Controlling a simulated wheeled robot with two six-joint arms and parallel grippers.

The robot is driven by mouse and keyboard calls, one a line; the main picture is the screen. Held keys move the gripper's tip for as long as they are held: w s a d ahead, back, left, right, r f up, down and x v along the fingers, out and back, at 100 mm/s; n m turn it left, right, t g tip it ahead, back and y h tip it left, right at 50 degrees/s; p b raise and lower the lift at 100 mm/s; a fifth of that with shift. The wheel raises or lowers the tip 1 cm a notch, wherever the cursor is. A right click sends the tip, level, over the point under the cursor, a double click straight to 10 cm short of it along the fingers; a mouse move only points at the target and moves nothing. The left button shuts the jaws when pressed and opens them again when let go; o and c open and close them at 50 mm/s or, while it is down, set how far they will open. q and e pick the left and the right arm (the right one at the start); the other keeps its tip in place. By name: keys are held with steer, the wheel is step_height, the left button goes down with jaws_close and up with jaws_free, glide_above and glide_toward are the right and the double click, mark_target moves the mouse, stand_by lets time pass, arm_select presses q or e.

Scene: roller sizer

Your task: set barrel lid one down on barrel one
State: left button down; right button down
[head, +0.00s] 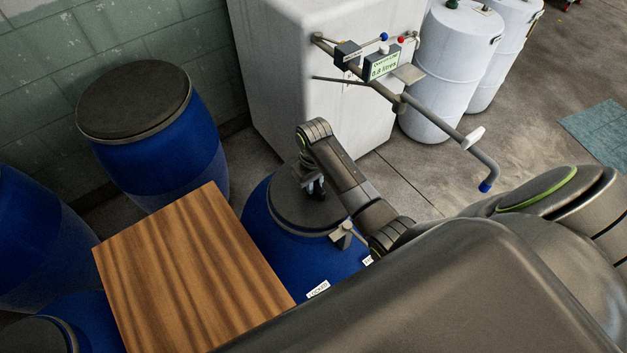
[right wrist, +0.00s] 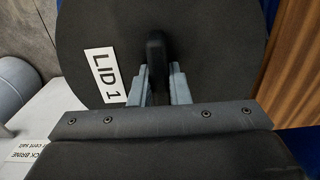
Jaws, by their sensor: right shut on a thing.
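Barrel lid one (head: 288,208) is a dark round disc at the top of a blue barrel (head: 268,250), which I take to be barrel one. In the right wrist view the lid (right wrist: 215,50) carries a white "LID 1" label and a black upright handle (right wrist: 155,55). My right gripper (head: 315,187) is shut on that handle; its two fingers also show in the right wrist view (right wrist: 160,88). The lid looks about level over the barrel mouth. I cannot tell whether it touches the rim all round; my arm hides part of it. My left gripper is not in view.
A wooden board top (head: 190,270) stands close left of the barrel. Another lidded blue barrel (head: 165,160) stands behind it by the wall. A white tank (head: 300,70) with a pipe and a litre display (head: 384,65) is behind. White drums (head: 450,65) stand at the back right.

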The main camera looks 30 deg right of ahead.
steer(key=shift+f, duration=0.15)
steer(key=shift+w+f, duration=0.2)
steer(key=shift+f, duration=0.05)
steer(key=c, duration=1.7)
jaws_free()
steer(key=o, duration=0.3)
steer(key=shift+s, duration=0.1)
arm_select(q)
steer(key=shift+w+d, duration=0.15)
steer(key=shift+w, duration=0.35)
arm_select(e)
steer(key=shift+o, duration=0.2)
steer(key=shift+r, duration=0.1)
